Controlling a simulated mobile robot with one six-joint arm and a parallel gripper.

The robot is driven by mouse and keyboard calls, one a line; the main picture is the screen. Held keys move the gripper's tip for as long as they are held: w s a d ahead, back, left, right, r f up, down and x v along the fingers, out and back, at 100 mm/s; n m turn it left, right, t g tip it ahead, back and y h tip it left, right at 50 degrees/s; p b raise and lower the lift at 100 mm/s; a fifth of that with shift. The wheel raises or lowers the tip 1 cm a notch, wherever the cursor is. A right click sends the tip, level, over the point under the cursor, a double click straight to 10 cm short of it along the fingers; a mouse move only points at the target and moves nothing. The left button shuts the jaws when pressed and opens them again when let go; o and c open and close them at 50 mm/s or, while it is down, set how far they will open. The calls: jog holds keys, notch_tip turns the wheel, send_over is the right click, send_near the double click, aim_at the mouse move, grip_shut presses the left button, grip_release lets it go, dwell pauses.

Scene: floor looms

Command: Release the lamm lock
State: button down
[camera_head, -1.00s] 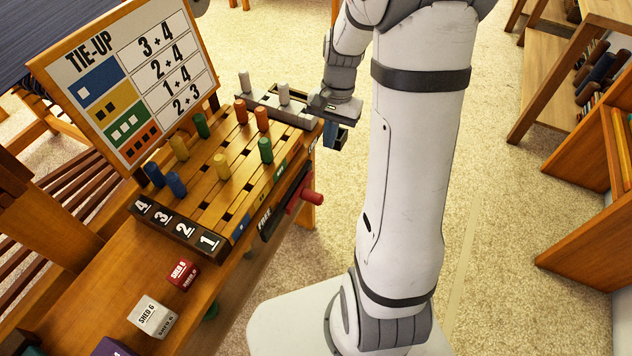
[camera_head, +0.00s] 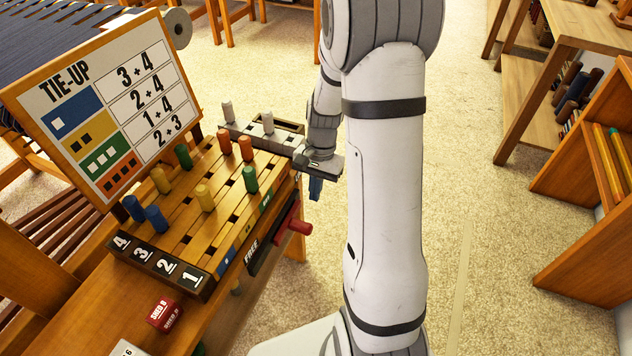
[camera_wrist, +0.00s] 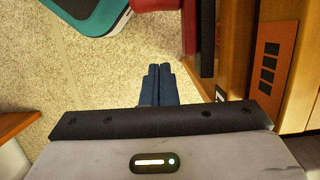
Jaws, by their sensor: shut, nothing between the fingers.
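The lock on the loom's front side shows in the head view as a black plate (camera_head: 258,256) lettered FREE, with a red handle (camera_head: 293,228) sticking out toward the right. My gripper (camera_head: 315,190) is shut and empty, its blue fingers pointing down just above and right of the red handle. I see no contact there. In the wrist view the shut fingers (camera_wrist: 157,85) hang over the carpet, left of the loom's wooden side. A red part (camera_wrist: 152,4) shows at the top edge, ahead of the fingertips.
The loom's slotted top (camera_head: 200,205) carries several coloured pegs, with a grey rack (camera_head: 262,140) beyond. A tie-up board (camera_head: 100,105) stands at the left. A red block (camera_head: 165,313) lies on the bench. A shelf unit (camera_head: 590,210) stands at right, with open carpet (camera_head: 480,220) between.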

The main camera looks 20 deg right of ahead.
aim_at(298, 226)
jog(key=s+a+f, duration=0.1)
jog(key=s+a+f+b, duration=0.1)
jog(key=s+a, duration=0.1)
jog(key=shift+s+a+f+b, duration=0.2)
jog(key=shift+f+b, duration=0.1)
jog(key=shift+s, duration=0.15)
dwell(0.3)
